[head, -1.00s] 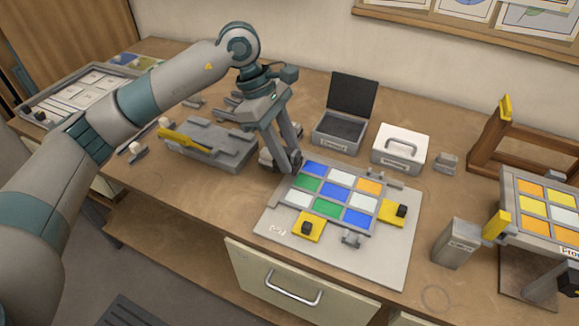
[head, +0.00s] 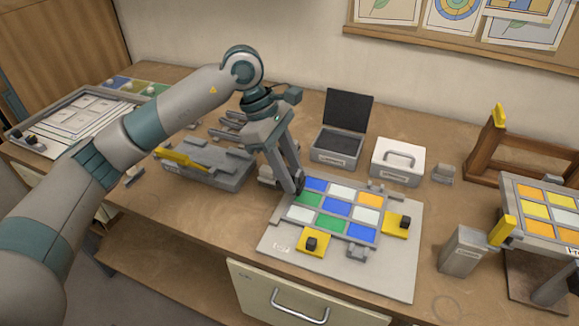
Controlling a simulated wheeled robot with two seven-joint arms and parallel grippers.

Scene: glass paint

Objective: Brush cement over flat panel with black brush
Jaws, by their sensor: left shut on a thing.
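The flat panel (head: 333,211), a grid of blue, white, green and orange panes in grey strips, lies on a light grey board (head: 398,272). My left gripper (head: 296,188) points down at the panel's upper left edge, beside the corner blue pane. It is shut on a small dark thing that looks like the black brush; the fingers hide most of it. I cannot tell whether its tip touches the panel. No cement can be made out. My right gripper is not in view.
Yellow clamps with black knobs (head: 312,243) (head: 405,222) sit at the panel's edges. Behind are an open dark-lidded box (head: 338,146) and a white handled box (head: 398,160). A grey block (head: 463,250) and a second panel on a stand (head: 540,208) are at right.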

